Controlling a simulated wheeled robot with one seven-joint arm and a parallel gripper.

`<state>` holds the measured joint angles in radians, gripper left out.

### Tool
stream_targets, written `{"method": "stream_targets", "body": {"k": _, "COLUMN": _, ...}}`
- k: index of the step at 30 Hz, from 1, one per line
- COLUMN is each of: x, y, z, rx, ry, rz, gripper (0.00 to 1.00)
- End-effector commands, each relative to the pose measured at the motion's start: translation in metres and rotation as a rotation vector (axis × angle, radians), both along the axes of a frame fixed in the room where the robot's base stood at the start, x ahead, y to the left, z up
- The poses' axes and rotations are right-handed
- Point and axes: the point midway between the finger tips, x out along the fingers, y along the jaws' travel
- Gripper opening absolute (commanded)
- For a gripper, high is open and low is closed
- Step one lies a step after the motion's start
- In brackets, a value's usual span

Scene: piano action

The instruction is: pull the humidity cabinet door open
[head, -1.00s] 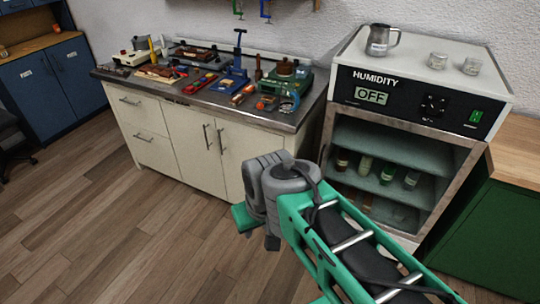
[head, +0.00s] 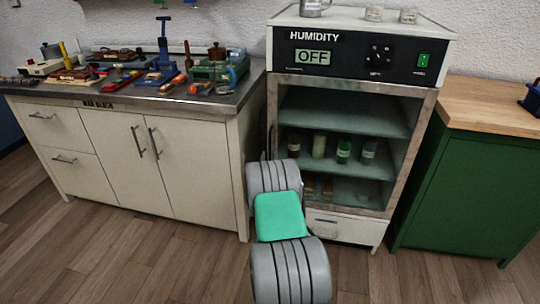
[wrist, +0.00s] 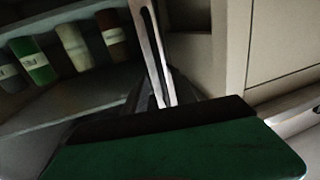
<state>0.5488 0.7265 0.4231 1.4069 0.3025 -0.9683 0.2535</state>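The humidity cabinet (head: 350,205) stands ahead of me in the head view, with a metal-framed glass door (head: 402,150) that looks closed. Bottles show on a shelf behind the glass. My arm covers the door's lower left edge. In the wrist view, an upright metal bar (wrist: 150,40), apparently the door handle, runs down to the dark fingers of my gripper (wrist: 165,98). The palm hides most of the fingers, so I cannot tell whether they are open or shut on the bar. In the head view my wrist hides the gripper.
A cream workbench (head: 150,170) crowded with tools stands close on the left. A green cabinet with a wooden top (head: 465,190) stands on the right. A jug (head: 312,8) and jars stand on the humidity cabinet. The wooden floor in front is clear.

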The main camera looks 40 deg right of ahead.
Motion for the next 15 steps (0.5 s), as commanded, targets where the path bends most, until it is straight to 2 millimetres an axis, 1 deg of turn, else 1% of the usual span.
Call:
{"method": "stream_targets", "body": {"k": 3, "x": 0.017, "y": -0.017, "z": -0.001, "rx": 0.0, "ry": 0.0, "rz": -0.002, "gripper": 0.32}}
{"method": "stream_targets", "body": {"k": 8, "x": 0.038, "y": -0.034, "z": -0.001, "rx": 0.001, "ry": 0.001, "rz": -0.001, "gripper": 0.32}}
{"method": "stream_targets", "body": {"k": 12, "x": 0.045, "y": -0.04, "z": 0.0, "rx": 0.0, "ry": 0.004, "rz": 0.0, "gripper": 0.32}}
{"method": "stream_targets", "body": {"k": 15, "x": 0.045, "y": -0.04, "z": 0.001, "rx": 0.0, "ry": 0.004, "rz": 0.0, "gripper": 0.32}}
